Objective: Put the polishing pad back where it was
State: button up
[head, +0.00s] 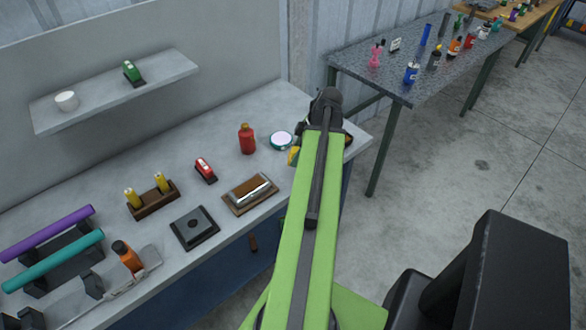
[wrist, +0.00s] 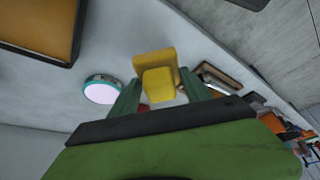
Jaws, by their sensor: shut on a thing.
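My gripper (wrist: 160,84) is shut on a yellow block (wrist: 157,70) with a flat plate at one end, held between its two green fingers. It looks like the polishing pad, though its shape does not make that certain. In the head view a small yellow part (head: 293,156) shows left of my arm; the arm hides the rest and the fingertips. The block is over the right end of the grey bench (head: 215,135); I cannot tell whether it touches the bench. A round white-topped disc with a teal rim (head: 281,140) lies beside it, also in the wrist view (wrist: 102,89).
A red bottle (head: 247,139), red-topped tool (head: 205,169), wooden tray with a silver cylinder (head: 250,194) and black square plate (head: 195,228) stand on the bench. A dark-framed brown item (wrist: 40,28) is near my gripper. The shelf (head: 100,97) has bare room.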

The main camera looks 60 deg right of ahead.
jog(key=shift+w+a+f, duration=0.1)
jog(key=shift+w+f, duration=0.4)
jog(key=shift+w, duration=0.4)
notch_tip(320, 180, down, 4)
jog(key=b, duration=0.4)
jog(key=shift+f+b, duration=0.2)
jog(key=shift+b, duration=0.15)
jog(key=shift+r, duration=0.2)
jog(key=shift+f, duration=0.15)
jog(key=o, duration=1.2)
